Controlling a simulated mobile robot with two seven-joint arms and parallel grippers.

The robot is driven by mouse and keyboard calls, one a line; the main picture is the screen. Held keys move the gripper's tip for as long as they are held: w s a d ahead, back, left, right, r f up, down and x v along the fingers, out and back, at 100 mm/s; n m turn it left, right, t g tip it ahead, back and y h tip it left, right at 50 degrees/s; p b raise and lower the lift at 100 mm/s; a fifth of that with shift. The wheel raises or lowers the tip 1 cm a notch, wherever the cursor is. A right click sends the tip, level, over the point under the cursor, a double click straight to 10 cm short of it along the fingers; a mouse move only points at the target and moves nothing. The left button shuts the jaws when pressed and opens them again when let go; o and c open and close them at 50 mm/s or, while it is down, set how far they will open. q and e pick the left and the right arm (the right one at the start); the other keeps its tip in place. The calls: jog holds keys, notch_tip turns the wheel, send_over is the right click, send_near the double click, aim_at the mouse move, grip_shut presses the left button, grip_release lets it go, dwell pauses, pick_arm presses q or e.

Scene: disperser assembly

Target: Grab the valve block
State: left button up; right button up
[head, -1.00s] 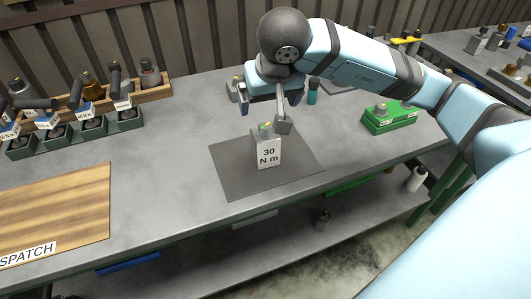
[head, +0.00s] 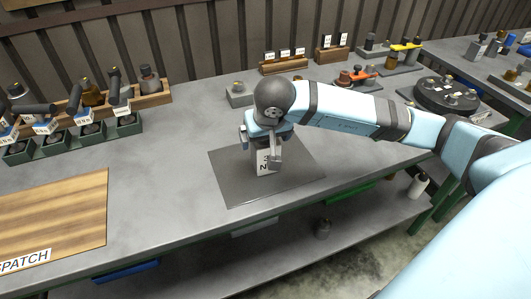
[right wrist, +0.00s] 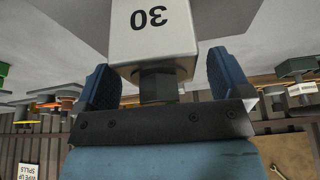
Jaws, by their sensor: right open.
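The valve block (head: 262,167) is a pale block with a dark "30" label on its front. It stands upright on a dark grey mat (head: 235,190) on the bench. In the right wrist view the block (right wrist: 152,28) shows the "30" upside down, with a dark hexagonal fitting (right wrist: 158,84) on its top. My right gripper (head: 261,146) is over the block from above, hiding its top in the head view. Its blue fingers (right wrist: 163,75) are open on both sides of the fitting, with gaps showing beside it. My left gripper is not in view.
A wooden board (head: 60,215) lies at the front left. Green holders (head: 85,135) with torque tools and a wooden rack (head: 152,100) stand at the back left. A small grey block (head: 238,97) stands behind my right gripper. A round black fixture (head: 447,97) stands at the back right.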

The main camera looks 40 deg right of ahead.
jog(key=shift+f, duration=0.1)
jog(key=c, duration=1.4)
jog(key=shift+w, duration=0.1)
jog(key=shift+c, duration=1.4)
